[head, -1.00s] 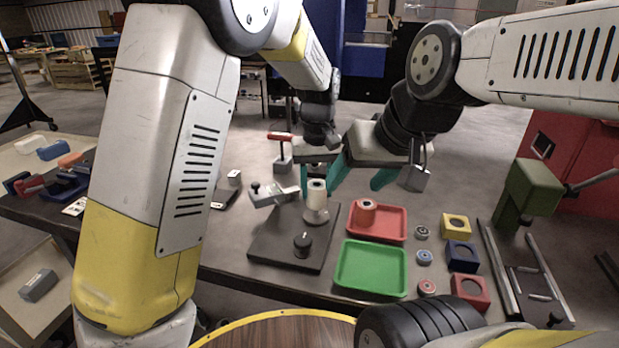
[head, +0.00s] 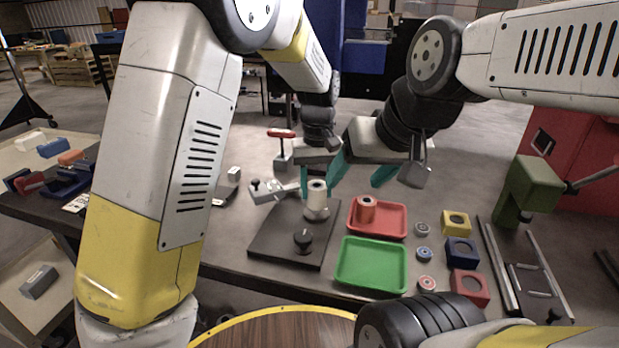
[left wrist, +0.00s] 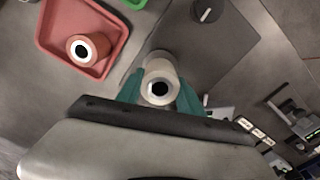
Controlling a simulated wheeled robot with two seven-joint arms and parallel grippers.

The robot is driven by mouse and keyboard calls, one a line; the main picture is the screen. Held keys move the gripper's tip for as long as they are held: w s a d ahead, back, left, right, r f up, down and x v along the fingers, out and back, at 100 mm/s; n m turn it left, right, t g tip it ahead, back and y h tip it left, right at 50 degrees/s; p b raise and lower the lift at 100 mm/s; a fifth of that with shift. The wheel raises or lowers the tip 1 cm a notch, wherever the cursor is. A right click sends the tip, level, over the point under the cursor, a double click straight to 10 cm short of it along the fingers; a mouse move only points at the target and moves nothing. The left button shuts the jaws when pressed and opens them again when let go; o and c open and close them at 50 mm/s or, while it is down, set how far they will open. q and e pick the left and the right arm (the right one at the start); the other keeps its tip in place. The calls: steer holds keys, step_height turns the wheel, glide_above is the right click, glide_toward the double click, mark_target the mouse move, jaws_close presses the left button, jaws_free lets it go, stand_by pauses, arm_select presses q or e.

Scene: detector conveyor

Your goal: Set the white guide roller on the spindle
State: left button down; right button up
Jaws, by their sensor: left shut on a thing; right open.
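The white guide roller (head: 316,201) stands upright over the dark plate (head: 268,243) in the head view. My left gripper (head: 317,188) is shut on it, one teal finger on each side. In the left wrist view, the roller (left wrist: 160,68) sits between the fingers of my left gripper (left wrist: 159,93), its dark bore facing the camera. The spindle is hidden by the roller; a pale, wider foot shows just below it, and I cannot tell if roller and foot touch. My right gripper (head: 362,172) is open and empty, above and behind the red tray.
The red tray (head: 400,221) holds an orange-brown roller (head: 365,209). A green tray (head: 372,267) is empty. Small rollers and coloured blocks (head: 461,252) stand to the right.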

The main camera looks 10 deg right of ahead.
arm_select(q)
steer(key=shift+f, duration=0.7)
stand_by(0.7)
steer(key=shift+f, duration=0.3)
steer(key=c, duration=0.7)
jaws_free()
steer(key=shift+o, duration=0.3)
steer(key=o, duration=0.5)
